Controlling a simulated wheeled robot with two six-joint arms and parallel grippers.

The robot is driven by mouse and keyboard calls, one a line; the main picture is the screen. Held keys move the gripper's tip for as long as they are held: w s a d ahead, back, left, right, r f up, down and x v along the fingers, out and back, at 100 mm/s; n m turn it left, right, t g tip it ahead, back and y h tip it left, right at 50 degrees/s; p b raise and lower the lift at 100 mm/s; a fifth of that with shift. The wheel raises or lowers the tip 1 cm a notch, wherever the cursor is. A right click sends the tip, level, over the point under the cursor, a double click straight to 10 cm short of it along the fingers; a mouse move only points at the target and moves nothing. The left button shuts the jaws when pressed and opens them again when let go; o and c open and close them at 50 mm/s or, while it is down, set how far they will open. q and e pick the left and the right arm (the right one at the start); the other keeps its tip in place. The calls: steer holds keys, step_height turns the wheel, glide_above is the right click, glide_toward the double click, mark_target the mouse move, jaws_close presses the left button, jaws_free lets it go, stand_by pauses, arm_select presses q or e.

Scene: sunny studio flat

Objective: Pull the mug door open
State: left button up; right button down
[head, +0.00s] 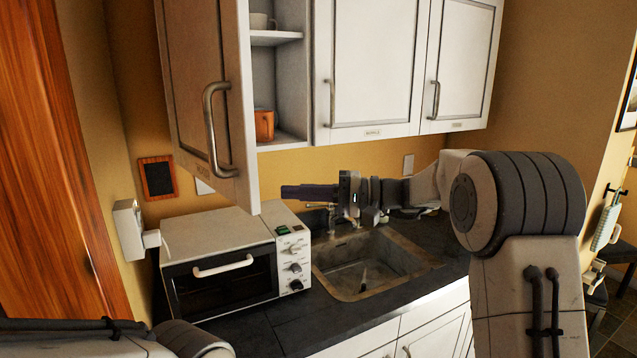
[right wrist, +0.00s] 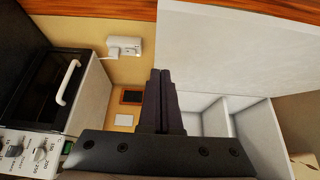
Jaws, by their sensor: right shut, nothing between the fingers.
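The mug door (head: 205,90) is the left door of the white wall cabinet and stands swung open toward me. Its bar handle (head: 217,130) is on the outer face. In the right wrist view its pale panel (right wrist: 235,45) fills the upper right. An orange mug (head: 264,125) sits on the cabinet's lower shelf. My right gripper (head: 284,192) is shut and empty, just right of the door's lower free edge. In the right wrist view its fingertips (right wrist: 160,73) lie beside the panel; I cannot tell whether they touch. My left gripper is out of view.
A white toaster oven (head: 220,260) stands on the dark counter below the door. A sink (head: 370,262) is to its right. Two other cabinet doors (head: 372,60) are closed. A white wall box (head: 130,228) hangs at the left. Open air lies below the cabinet.

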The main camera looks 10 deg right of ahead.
arm_select(q)
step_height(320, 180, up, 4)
steer(key=p, duration=0.3)
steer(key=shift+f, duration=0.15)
arm_select(e)
steer(key=s+a, duration=0.1)
steer(key=a, duration=0.4)
steer(key=shift+s+a, duration=0.35)
steer(key=shift+a, duration=0.05)
